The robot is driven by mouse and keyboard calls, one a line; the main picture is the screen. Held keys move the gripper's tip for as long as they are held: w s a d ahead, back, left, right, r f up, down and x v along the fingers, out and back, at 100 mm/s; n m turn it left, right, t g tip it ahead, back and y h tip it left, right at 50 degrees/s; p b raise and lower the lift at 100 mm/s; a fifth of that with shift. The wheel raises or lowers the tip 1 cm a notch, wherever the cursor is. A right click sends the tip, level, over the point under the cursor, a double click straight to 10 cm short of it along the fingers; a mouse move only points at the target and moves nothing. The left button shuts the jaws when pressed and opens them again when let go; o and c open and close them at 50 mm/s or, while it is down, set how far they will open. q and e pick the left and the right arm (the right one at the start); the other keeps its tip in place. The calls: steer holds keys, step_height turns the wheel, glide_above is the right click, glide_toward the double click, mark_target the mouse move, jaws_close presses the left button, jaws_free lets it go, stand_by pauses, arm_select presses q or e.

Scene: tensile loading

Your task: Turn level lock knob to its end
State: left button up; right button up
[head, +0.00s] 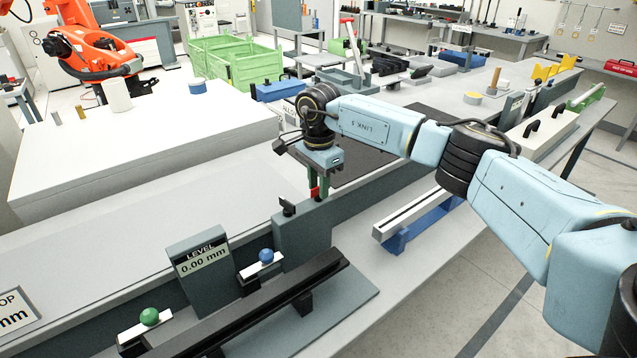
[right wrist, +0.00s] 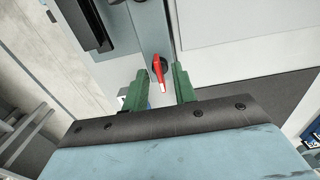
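A red knob (head: 314,193) with a lever shape sits on the grey rail, just right of the dark block; I take it for the level lock knob. In the right wrist view the red knob (right wrist: 158,70) has a white tip and lies between the green fingers. My right gripper (head: 318,186) points down at it from above; it also shows in the right wrist view (right wrist: 160,76). Its fingers are open, with a gap on each side of the knob. Whether they are level with it in depth is hard to tell. My left gripper is out of view.
The level display (head: 203,262) reads 0.00 mm. Blue (head: 266,255) and green (head: 149,316) balls sit in front. A metal bar on a blue stand (head: 405,229) lies to the right.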

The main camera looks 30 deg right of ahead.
jaws_close()
